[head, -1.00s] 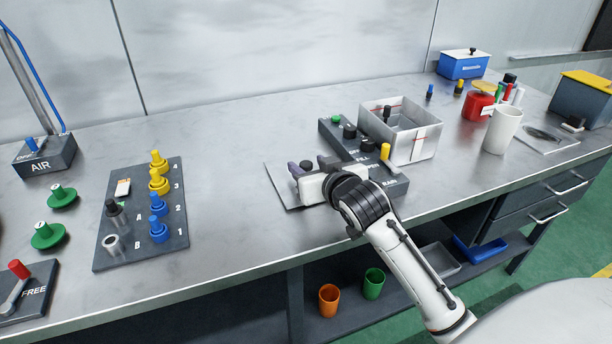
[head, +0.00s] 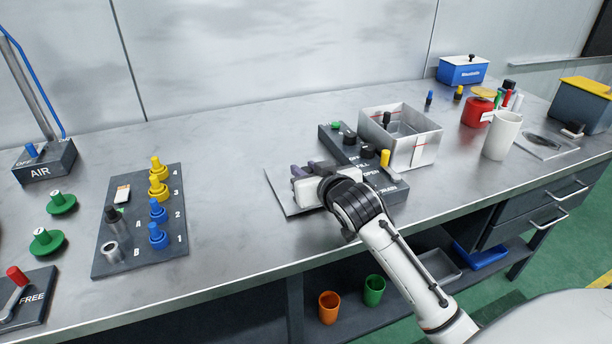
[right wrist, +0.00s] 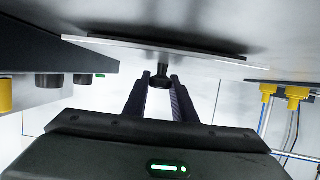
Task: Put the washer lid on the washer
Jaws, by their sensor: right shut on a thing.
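The washer lid (head: 281,198) is a flat grey plate on the bench left of the control panel; whether it touches the bench or hangs just above it is unclear. Its dark knob (right wrist: 160,80) shows in the right wrist view, below the plate in that picture. My right gripper (head: 301,170) is over the lid, with its fingers (right wrist: 159,88) shut on the knob. In the head view the gripper hides the knob and part of the plate. The washer (head: 425,150) is an open grey box with a red line, right of and behind the gripper. My left gripper is not in view.
The dark control panel (head: 338,143) with knobs and a yellow button lies between lid and washer. A white cup (head: 502,136) and red canister (head: 476,112) stand right of the washer. A dark spindle board (head: 125,255) lies left; the bench between it and the lid is clear.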

